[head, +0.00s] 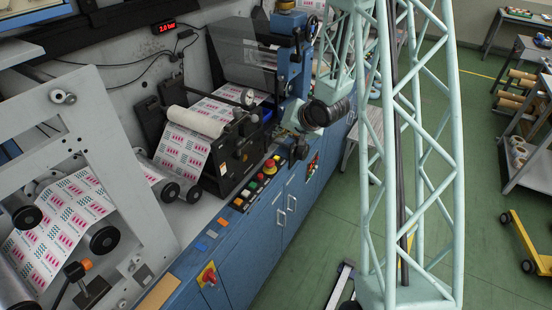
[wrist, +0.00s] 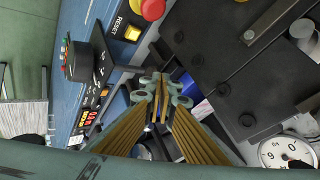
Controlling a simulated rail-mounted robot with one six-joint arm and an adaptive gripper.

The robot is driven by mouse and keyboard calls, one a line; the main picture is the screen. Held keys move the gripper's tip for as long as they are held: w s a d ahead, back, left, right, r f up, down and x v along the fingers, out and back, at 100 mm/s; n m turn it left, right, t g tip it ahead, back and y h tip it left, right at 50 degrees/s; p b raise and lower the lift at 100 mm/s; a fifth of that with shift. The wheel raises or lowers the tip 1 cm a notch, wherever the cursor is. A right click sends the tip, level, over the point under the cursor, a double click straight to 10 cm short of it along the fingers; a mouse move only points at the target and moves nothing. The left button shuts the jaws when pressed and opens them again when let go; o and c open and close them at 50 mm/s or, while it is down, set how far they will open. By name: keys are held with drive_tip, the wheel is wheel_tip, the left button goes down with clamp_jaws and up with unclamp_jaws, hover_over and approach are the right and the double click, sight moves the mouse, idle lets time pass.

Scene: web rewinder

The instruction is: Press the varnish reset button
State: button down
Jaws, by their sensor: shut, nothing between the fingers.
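A square amber button labelled RESET (wrist: 132,33) sits on the blue panel edge in the wrist view, beside a red mushroom button (wrist: 153,9). No varnish wording is readable near it. My gripper (wrist: 160,84) is shut and empty, its tips below and right of the amber button in the picture and apart from it. In the head view my gripper (head: 298,152) hangs by the black unit at the cabinet edge, near the red mushroom button (head: 270,166). The amber button is too small to single out there.
A dark bolted block (wrist: 225,70) lies to the right, with a dial gauge (wrist: 285,151) below. The green floor (head: 300,255) beside the cabinet is open.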

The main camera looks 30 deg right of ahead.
sight(278, 158)
drive_tip(key=shift+f, duration=0.2)
drive_tip(key=shift+f+b, duration=3.45)
drive_tip(key=shift+f, duration=0.75)
drive_tip(key=shift+f+b, duration=0.55)
drive_tip(key=shift+f, duration=0.4)
idle(0.3)
drive_tip(key=shift+r, duration=0.15)
drive_tip(key=shift+r+p, duration=0.75)
drive_tip(key=shift+r, duration=0.05)
drive_tip(key=shift+r, duration=0.1)
idle(0.4)
drive_tip(key=shift+r+p, duration=2)
drive_tip(key=shift+r, duration=0.45)
